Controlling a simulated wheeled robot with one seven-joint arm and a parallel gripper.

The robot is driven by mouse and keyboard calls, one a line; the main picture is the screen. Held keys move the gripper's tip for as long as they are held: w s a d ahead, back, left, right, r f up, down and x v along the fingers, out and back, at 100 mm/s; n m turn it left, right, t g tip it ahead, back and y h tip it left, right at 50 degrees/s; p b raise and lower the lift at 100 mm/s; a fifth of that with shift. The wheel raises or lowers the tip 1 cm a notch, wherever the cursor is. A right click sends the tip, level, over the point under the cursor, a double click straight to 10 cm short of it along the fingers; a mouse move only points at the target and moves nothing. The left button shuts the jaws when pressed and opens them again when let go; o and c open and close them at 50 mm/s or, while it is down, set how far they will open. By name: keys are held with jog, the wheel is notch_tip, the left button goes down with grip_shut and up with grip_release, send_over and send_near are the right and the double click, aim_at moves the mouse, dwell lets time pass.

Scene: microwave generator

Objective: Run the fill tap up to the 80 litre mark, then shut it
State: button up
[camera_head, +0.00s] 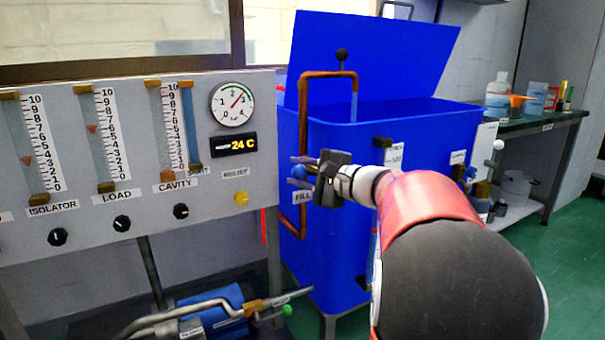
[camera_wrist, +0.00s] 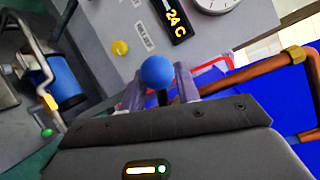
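The blue tank (camera_head: 335,250) stands right of the panel with its lid raised. A copper fill pipe (camera_head: 303,120) bends over its rim, and a pale blue stream (camera_head: 354,106) falls from the spout. The fill tap's blue ball knob (camera_head: 299,171) is on the tank's front left, above a FILL label (camera_head: 302,197). My gripper (camera_head: 308,171) is at the knob. In the wrist view the blue knob (camera_wrist: 157,72) sits between my two fingers; whether they grip it is unclear. The water level is not visible, and my arm covers part of the tank's front.
A grey panel (camera_head: 130,215) at left carries several gauges, a dial (camera_head: 233,104) and a 24 C display (camera_head: 236,146). A pump with pipes (camera_head: 215,310) lies low beneath it. A dark bench (camera_head: 535,122) with bottles stands at right. Green floor shows at the lower right.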

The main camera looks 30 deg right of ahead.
aim_at(311, 174)
jog(key=shift+s+d, duration=0.1)
jog(key=shift+d, duration=0.05)
jog(key=shift+s+d, duration=0.2)
jog(key=shift+s, duration=0.05)
jog(key=v, duration=0.7)
jog(key=shift+r, duration=0.1)
